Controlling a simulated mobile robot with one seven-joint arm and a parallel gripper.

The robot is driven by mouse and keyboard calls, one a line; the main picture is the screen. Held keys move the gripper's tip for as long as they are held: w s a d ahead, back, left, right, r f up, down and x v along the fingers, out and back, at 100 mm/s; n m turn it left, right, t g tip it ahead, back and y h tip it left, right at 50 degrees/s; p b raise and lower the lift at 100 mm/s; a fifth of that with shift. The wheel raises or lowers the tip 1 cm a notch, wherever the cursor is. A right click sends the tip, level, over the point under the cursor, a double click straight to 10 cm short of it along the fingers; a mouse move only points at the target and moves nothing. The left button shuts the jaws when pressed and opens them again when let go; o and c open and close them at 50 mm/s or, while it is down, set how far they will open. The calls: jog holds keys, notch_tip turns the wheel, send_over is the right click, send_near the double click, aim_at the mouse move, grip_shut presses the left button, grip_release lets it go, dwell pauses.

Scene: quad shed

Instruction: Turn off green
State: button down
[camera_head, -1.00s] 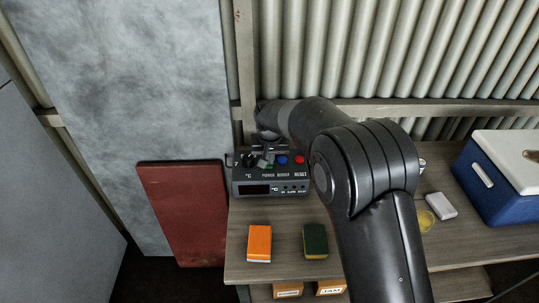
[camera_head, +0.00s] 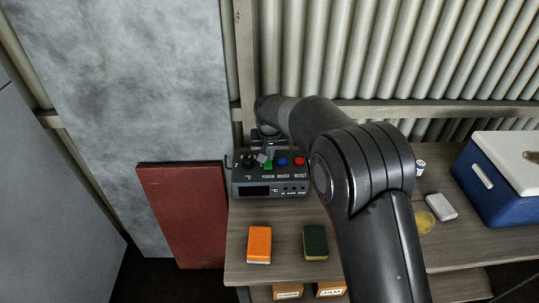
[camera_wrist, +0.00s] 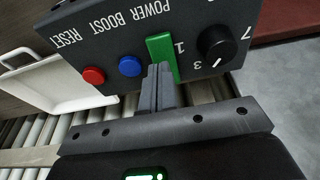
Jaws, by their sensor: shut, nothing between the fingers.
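A dark grey control box (camera_head: 271,190) stands at the left end of the wooden shelf. Its green rocker switch, labelled POWER, (camera_head: 268,165) shows just beside my gripper (camera_head: 263,157). In the wrist view the green switch (camera_wrist: 160,48) is bright green, and my gripper (camera_wrist: 158,72) is shut and empty, its tips overlapping the switch's lower part. I cannot tell whether they touch it. A blue BOOST button (camera_wrist: 130,66) and a red RESET button (camera_wrist: 93,76) sit on one side. A black knob (camera_wrist: 216,43) sits on the other.
An orange sponge block (camera_head: 259,244) and a dark green sponge (camera_head: 315,242) lie in front of the box. A white block (camera_head: 441,206), a small can (camera_head: 420,166) and a blue cooler (camera_head: 495,188) are at the right. A red board (camera_head: 185,215) stands at the left.

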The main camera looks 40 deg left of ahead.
jog(key=s+d+v, duration=0.1)
jog(key=v, duration=1.2)
jog(key=shift+s+d+f, duration=0.2)
jog(key=shift+s+d, duration=0.2)
jog(key=w+d+r+m+t, duration=0.15)
jog(key=d+r, duration=0.25)
jog(key=d, duration=0.6)
jog(key=w+d+r+m, duration=0.1)
jog(key=w+d+r, duration=0.25)
jog(key=d, duration=0.75)
jog(key=w+d+r+m, duration=0.1)
jog(key=d+r, duration=0.3)
jog(key=d, duration=0.6)
jog(key=s+d+m+t, duration=0.1)
jog(key=s+d+m, duration=0.3)
jog(key=d, duration=1.1)
jog(key=s+d+f+m+t+h, duration=0.1)
jog(key=s+d+f, duration=0.2)
jog(key=s+d, duration=0.9)
jog(key=shift+s+d+f+h, duration=0.2)
jog(key=shift+s+f+h, duration=0.2)
jog(key=c, duration=2.1)
grip_release()
jog(key=shift+m, duration=0.25)
jog(key=shift+c, duration=0.2)
